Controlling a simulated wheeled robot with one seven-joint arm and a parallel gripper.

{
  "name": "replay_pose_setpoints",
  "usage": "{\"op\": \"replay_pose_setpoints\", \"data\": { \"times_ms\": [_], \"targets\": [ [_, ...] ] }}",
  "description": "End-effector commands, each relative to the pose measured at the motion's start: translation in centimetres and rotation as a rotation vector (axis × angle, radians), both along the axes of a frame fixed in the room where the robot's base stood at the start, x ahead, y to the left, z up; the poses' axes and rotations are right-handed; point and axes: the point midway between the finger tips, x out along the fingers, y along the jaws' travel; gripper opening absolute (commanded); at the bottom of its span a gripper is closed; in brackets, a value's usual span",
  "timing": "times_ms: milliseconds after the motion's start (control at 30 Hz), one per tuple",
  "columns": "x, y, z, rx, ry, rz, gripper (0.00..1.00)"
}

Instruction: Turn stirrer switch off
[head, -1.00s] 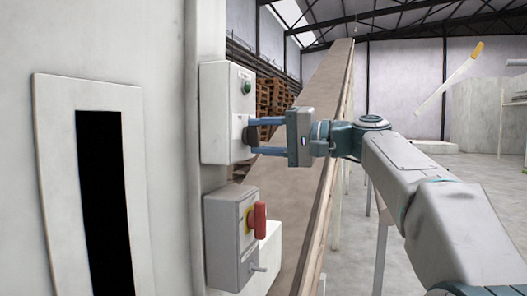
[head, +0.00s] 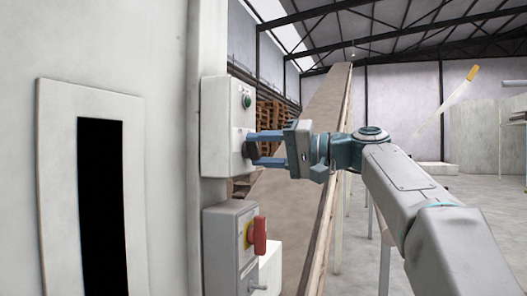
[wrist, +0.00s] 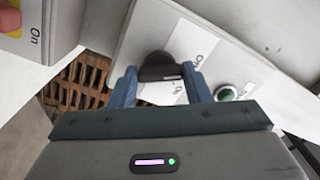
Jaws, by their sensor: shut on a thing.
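A black rotary knob (head: 250,149) sits on the front of the upper pale grey switch box (head: 215,120), below a green button (head: 246,101). My gripper (head: 256,148) reaches it from the right, its two blue fingers closed on the knob. In the wrist view the knob (wrist: 160,66) is between the fingertips of my gripper (wrist: 160,76). A white label (wrist: 188,47) with partly hidden lettering lies around the knob. No name of the switch is readable.
A lower grey box (head: 222,235) carries a red handle (head: 259,234) on a yellow plate. A cream panel with a black slot (head: 60,190) is at left. A long sloping conveyor (head: 315,170) runs behind my gripper. Pallets (head: 272,118) stand farther back.

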Motion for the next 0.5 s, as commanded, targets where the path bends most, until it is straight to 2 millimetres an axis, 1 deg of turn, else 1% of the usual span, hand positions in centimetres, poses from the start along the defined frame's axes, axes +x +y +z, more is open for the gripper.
{"op": "replay_pose_setpoints", "data": {
  "times_ms": [67, 100, 133, 167, 400, 500],
  "targets": [
    [0.01, 0.00, -0.10, -0.003, 0.000, 0.001, 0.21],
    [0.01, 0.00, -0.10, -0.003, 0.000, 0.001, 0.52],
    [0.01, 0.00, -0.10, -0.003, 0.000, 0.001, 0.60],
    [0.01, 0.00, -0.10, -0.003, 0.000, 0.001, 0.65],
    [0.01, -0.01, -0.04, -0.001, 0.000, -0.001, 0.65],
    [-0.09, -0.35, -0.06, 0.000, 0.000, -0.001, 0.65]
  ]
}}
